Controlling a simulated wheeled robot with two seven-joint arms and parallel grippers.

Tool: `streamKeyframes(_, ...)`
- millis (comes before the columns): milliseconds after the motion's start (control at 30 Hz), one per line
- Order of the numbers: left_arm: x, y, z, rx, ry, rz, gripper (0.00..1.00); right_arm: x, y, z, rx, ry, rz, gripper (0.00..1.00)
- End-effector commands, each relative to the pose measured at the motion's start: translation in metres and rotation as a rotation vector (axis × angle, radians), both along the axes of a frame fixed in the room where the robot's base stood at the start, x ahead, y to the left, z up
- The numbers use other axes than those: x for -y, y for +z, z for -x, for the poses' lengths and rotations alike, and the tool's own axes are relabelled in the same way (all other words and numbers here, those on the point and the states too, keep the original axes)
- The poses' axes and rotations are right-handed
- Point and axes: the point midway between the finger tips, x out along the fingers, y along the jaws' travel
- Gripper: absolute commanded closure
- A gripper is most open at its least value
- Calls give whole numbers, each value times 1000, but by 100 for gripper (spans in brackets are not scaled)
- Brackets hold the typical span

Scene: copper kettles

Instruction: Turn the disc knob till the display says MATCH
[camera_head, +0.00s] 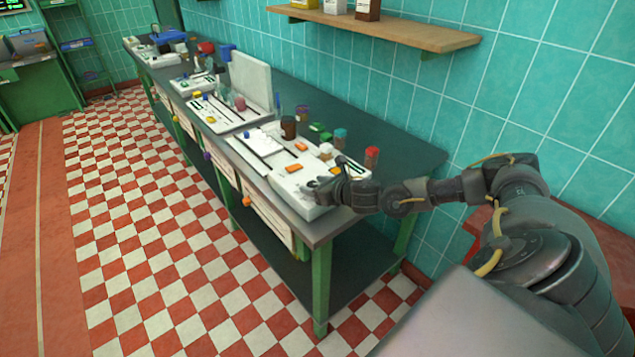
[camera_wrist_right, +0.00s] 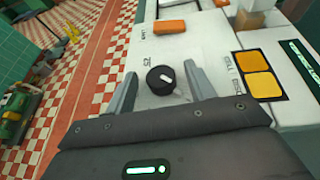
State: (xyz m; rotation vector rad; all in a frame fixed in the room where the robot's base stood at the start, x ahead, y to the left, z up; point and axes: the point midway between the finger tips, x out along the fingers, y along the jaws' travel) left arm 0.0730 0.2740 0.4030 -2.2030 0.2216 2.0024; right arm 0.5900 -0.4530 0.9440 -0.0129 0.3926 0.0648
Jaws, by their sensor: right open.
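The disc knob (camera_wrist_right: 160,80) is black and round with a white pointer mark, set on a white panel in the right wrist view. My right gripper (camera_wrist_right: 160,70) is open, with one finger on each side of the knob and a visible gap to each. In the head view my right gripper (camera_head: 322,187) is at the near end of the white panel (camera_head: 262,170) and hides the knob. A dark strip with green marks (camera_wrist_right: 303,62), which may be the display, shows at the right edge of the wrist view; I cannot read it. My left gripper is not in view.
Two yellow-orange square buttons (camera_wrist_right: 257,74) lie right of the knob, and an orange block (camera_wrist_right: 170,27) lies beyond it.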

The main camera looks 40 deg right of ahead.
Motion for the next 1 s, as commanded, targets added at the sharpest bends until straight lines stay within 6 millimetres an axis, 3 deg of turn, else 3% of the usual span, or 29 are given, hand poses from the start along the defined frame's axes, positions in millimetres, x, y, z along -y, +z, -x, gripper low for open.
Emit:
streamKeyframes(267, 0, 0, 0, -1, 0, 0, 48, 1, -1, 0, -1, -1, 0, 46)
streamKeyframes(600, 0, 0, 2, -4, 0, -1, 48, 1, -1, 0, -1, -2, 1, 90)
streamKeyframes(633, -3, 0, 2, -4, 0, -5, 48, 11, -1, 0, -1, -5, 4, 91)
streamKeyframes(1000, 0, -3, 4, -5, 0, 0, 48, 0, -2, 0, 0, -48, 0, 90)
